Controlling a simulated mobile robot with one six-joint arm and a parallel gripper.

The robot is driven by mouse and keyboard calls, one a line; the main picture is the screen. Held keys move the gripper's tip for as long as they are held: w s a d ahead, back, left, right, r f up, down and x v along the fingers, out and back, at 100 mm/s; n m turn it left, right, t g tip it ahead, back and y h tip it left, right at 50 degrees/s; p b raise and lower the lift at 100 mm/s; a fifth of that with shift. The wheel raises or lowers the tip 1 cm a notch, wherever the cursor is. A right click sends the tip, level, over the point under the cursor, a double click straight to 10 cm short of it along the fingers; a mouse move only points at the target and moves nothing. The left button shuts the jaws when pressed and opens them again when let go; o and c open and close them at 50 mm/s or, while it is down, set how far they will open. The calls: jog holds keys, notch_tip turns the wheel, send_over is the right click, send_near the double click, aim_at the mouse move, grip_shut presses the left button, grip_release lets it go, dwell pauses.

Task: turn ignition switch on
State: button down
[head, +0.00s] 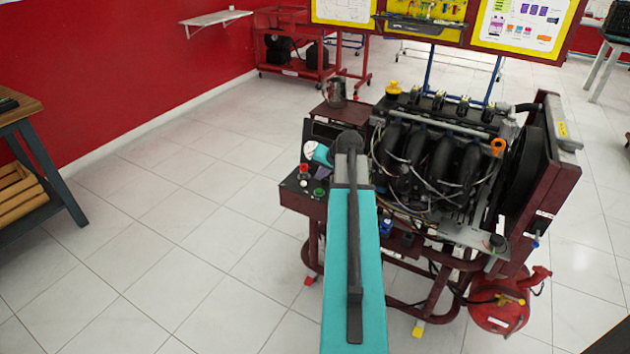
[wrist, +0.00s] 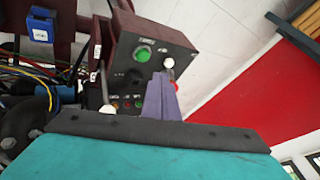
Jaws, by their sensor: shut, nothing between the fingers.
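The dark control box (wrist: 150,62) is in the middle of the wrist view, tilted in the picture. It has a green button (wrist: 142,54), a white knob (wrist: 168,62) and a row of small coloured lights or buttons (wrist: 126,103). A dark round spot (wrist: 135,77) below the green button may be the ignition switch; its position is too small to read. My gripper (wrist: 161,94) is shut and empty, its grey fingers in front of the box. I cannot tell whether they touch it.
The engine (head: 430,160) on its dark red stand is right of the box, with loose cables and hoses. A metal jug (head: 335,92) stands behind. A red tank (head: 499,302) is low at the right. A wooden table (head: 18,108) is at far left; the tiled floor between is clear.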

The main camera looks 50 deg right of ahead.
aim_at(303, 177)
jog(key=shift+p+x, duration=0.3)
jog(key=shift+x, duration=4.65)
